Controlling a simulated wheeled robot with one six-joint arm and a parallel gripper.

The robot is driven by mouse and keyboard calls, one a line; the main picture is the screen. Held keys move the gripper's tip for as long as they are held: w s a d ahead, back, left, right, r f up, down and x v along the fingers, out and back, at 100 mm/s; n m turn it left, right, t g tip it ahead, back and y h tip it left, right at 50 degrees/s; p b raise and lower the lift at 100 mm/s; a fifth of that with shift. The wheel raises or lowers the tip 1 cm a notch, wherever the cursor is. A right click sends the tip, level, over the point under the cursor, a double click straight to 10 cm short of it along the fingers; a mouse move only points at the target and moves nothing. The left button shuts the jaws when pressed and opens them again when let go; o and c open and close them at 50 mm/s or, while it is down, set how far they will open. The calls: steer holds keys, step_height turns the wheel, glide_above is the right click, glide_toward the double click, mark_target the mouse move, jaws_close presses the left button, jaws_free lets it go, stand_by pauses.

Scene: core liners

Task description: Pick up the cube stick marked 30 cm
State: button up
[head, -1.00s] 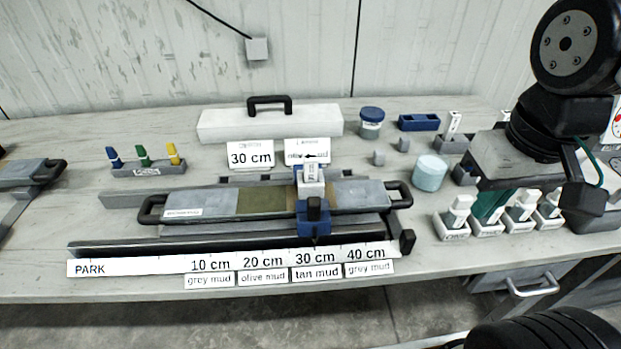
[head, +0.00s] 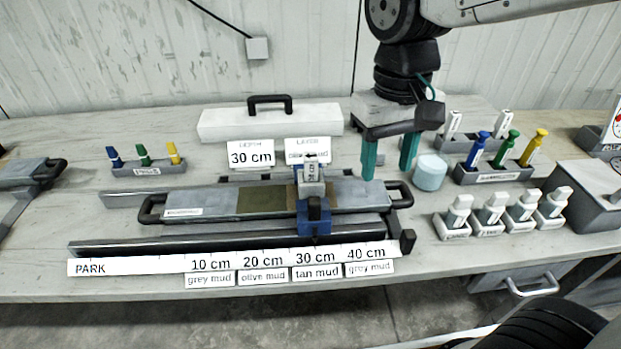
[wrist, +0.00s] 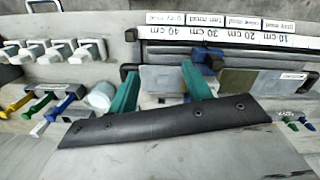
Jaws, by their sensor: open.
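Several white stick-like pieces stand in small white holders in a row at the right front of the bench; these look like the cube sticks, one being the left-most (head: 460,205). The wrist view shows them at upper left, one of them here (wrist: 56,50). Their labels are too small to read, so I cannot tell which is marked 30 cm. My gripper (head: 389,156) has two teal fingers, open and empty, pointing down behind the row and to its left. In the wrist view my gripper (wrist: 160,86) spans in front of the core tray.
The core liner tray (head: 215,202) carries a blue slider (head: 313,222) near the 30 cm mark of the scale strip (head: 140,265). A pale blue cylinder (head: 430,173) stands right of my fingers. A rack of coloured-top markers (head: 495,177) is farther right. A sign (head: 250,155) reads 30 cm.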

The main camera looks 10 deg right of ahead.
steer(key=m, duration=0.1)
glide_above(311, 156)
steer(key=s, duration=0.2)
steer(key=shift+w+a+r+m, duration=0.1)
steer(key=shift+w+r+m, duration=0.1)
steer(key=shift+w, duration=0.25)
steer(key=shift+w+a+r+m, duration=0.1)
steer(key=shift+w+m, duration=0.1)
steer(key=shift+w, duration=0.25)
steer(key=shift+w+r+m+t, duration=0.15)
steer(key=shift+r+m+t, duration=0.1)
steer(key=shift+m+t, duration=0.05)
steer(key=shift+d+f, duration=0.1)
steer(key=shift+f, duration=0.15)
step_height(311, 156, down, 7)
steer(key=shift+d+f, duration=0.1)
steer(key=shift+f, duration=0.05)
